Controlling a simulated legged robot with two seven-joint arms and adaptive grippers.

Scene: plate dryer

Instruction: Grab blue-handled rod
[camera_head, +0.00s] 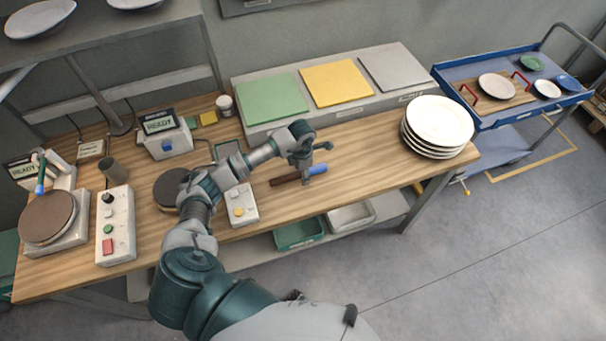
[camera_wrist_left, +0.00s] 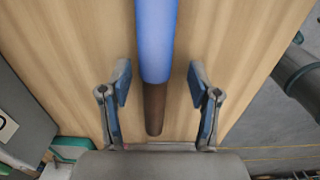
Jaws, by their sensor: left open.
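The blue-handled rod lies on the wooden workbench (camera_head: 370,160) near its front edge. In the head view its blue handle (camera_head: 318,169) is to the right and its brown part (camera_head: 284,180) to the left. My left gripper (camera_head: 305,170) is over the rod and partly covers its middle. In the left wrist view the blue handle (camera_wrist_left: 156,40) runs down from the top edge, and the brown end (camera_wrist_left: 154,112) lies between the two fingers. My left gripper (camera_wrist_left: 160,88) is open there, with one finger on each side and a visible gap to both. My right gripper is not in view.
A plate stack (camera_head: 437,125) stands at the bench's right end. A grey platform with green, yellow and grey panels (camera_head: 335,83) is behind. A control box (camera_head: 241,205) sits left of the rod. A green bin (camera_head: 298,234) and a light bin (camera_head: 351,216) are below the bench.

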